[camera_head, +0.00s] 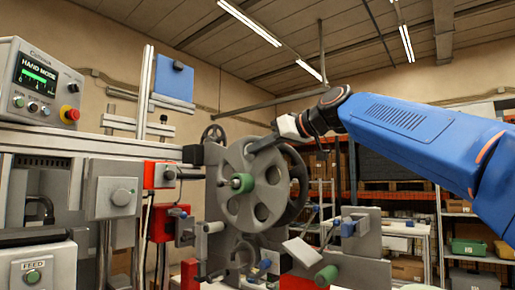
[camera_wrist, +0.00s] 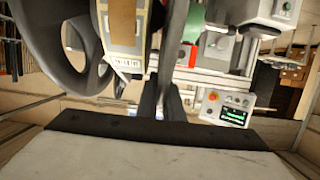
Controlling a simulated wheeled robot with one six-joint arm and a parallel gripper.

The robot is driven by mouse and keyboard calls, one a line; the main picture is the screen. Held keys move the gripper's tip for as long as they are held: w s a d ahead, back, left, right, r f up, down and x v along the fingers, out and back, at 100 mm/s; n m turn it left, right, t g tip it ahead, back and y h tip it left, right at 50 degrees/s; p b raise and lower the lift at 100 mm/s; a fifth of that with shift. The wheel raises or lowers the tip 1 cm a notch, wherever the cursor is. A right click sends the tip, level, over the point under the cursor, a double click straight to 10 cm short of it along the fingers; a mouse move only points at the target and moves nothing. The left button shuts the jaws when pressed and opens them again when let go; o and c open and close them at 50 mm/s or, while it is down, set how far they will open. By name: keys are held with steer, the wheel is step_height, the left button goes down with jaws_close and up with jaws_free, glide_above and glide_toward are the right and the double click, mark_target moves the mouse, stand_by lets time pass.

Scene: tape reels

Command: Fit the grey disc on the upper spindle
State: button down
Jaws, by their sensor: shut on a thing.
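The grey disc (camera_head: 263,205), a wheel with several round openings, stands upright in the middle of the head view. My gripper (camera_head: 262,144) is shut on its upper rim. The upper spindle (camera_head: 242,183) shows as a green end at the disc's centre, pointing toward the left. It appears to come through the disc's middle, but how far the disc sits on it I cannot tell. In the wrist view, my dark fingers (camera_wrist: 163,95) reach up the middle. Large grey curved spokes fill the upper left there, and a green part (camera_wrist: 194,20) shows near the top.
A darker wheel (camera_head: 299,187) stands behind the disc. A lower green-ended roller (camera_head: 326,275) and grey brackets (camera_head: 361,230) are at lower right. Storage shelves (camera_head: 466,220) are at far right.

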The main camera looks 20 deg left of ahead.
steer(key=c, duration=1.8)
jaws_free()
steer(key=shift+d, duration=0.1)
steer(key=v, duration=1.7)
steer(key=shift+s+d, duration=0.1)
